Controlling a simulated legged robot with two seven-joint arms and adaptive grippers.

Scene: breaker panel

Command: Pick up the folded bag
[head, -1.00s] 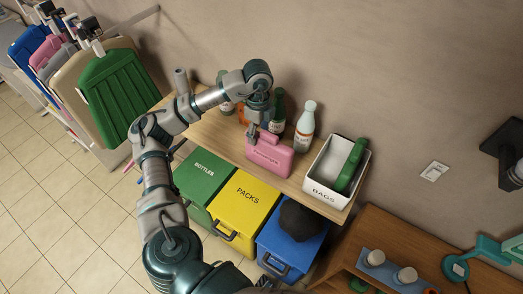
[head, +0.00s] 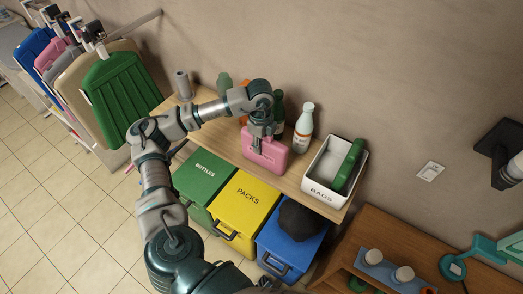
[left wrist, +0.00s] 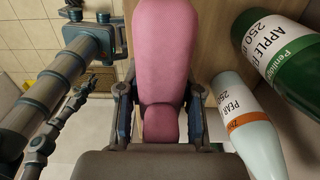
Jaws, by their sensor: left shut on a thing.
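The folded pink bag (head: 268,160) is upright on the wooden table, in front of several bottles. My left gripper (head: 263,138) reaches down from above and is shut on the bag's upper part. In the left wrist view the pink bag (left wrist: 166,55) runs between the two fingers of my left gripper (left wrist: 160,112), one on each side of it. I cannot tell whether the bag's base is clear of the table.
A white bottle (head: 304,128) and a dark green bottle (head: 279,112) stand close to the bag. The white BAGS box (head: 322,192) holds a green folded bag (head: 348,165). Green (head: 203,178), yellow (head: 241,208) and blue (head: 288,248) bins stand along the table's front.

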